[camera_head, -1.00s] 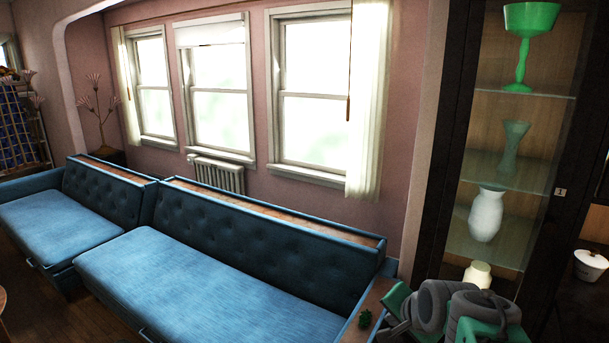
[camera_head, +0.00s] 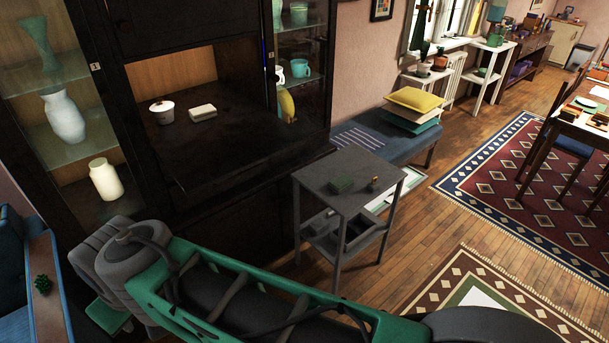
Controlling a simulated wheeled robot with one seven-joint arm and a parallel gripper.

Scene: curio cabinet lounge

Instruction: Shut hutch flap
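The hutch (camera_head: 230,215) is a tall dark wood cabinet at the left and centre of the head view. Its flap (camera_head: 240,150) is folded down and juts out in front of an open, wood-lined compartment. A white lidded pot (camera_head: 162,111) and a pale butter-dish-like block (camera_head: 203,113) stand inside or at the back of the flap; I cannot tell which. My green and grey arm crosses the bottom of the view, below and in front of the hutch. My gripper is not in view.
A small grey side table (camera_head: 348,187) stands right of the flap, with small items on top. A blue bench (camera_head: 395,140) with cushions is behind it. Glass-fronted shelves (camera_head: 62,150) flank the compartment. A blue sofa (camera_head: 12,260) is at left. Wood floor shows at right.

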